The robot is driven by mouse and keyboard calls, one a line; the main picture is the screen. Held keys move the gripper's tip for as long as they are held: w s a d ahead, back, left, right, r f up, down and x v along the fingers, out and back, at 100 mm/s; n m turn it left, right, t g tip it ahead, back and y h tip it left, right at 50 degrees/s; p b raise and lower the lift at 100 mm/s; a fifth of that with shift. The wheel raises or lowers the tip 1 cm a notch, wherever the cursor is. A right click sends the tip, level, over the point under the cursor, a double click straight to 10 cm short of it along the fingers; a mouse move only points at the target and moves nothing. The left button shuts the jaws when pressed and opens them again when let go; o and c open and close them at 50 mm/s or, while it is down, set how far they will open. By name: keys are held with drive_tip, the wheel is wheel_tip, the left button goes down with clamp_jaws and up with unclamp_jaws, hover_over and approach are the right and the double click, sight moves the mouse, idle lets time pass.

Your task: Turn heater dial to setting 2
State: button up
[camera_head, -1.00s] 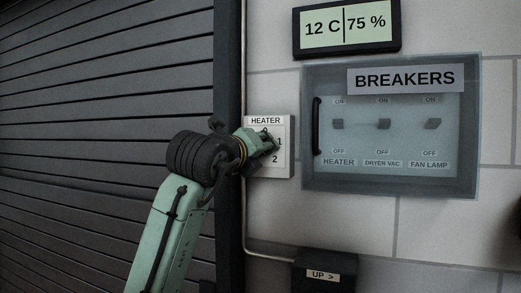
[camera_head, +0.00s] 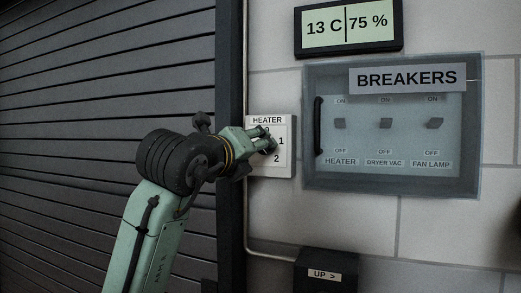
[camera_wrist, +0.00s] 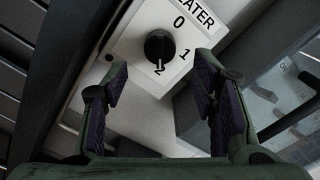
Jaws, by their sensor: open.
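The heater panel (camera_head: 284,166) is a pale plate on the wall, labelled HEATER, with the numbers 0, 1 and 2 in the wrist view (camera_wrist: 207,31). Its round black dial (camera_wrist: 159,46) sits between the numbers. A pale mark at the dial's lower edge appears to lie towards the 2. My gripper (camera_head: 267,139) is in front of the panel and hides part of it in the head view. In the wrist view my gripper (camera_wrist: 161,80) is open, its two padded fingers spread below and either side of the dial, with nothing between them.
A breaker box (camera_head: 392,182) with a clear cover and a black handle (camera_head: 318,125) is to the right. A display (camera_head: 348,27) above reads 13 C and 75 %. An UP box (camera_head: 325,272) is below. A dark slatted shutter (camera_head: 80,100) fills the left.

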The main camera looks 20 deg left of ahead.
drive_tip(key=s, duration=0.6)
drive_tip(key=shift+s, duration=0.3)
drive_tip(key=shift+a, duration=0.1)
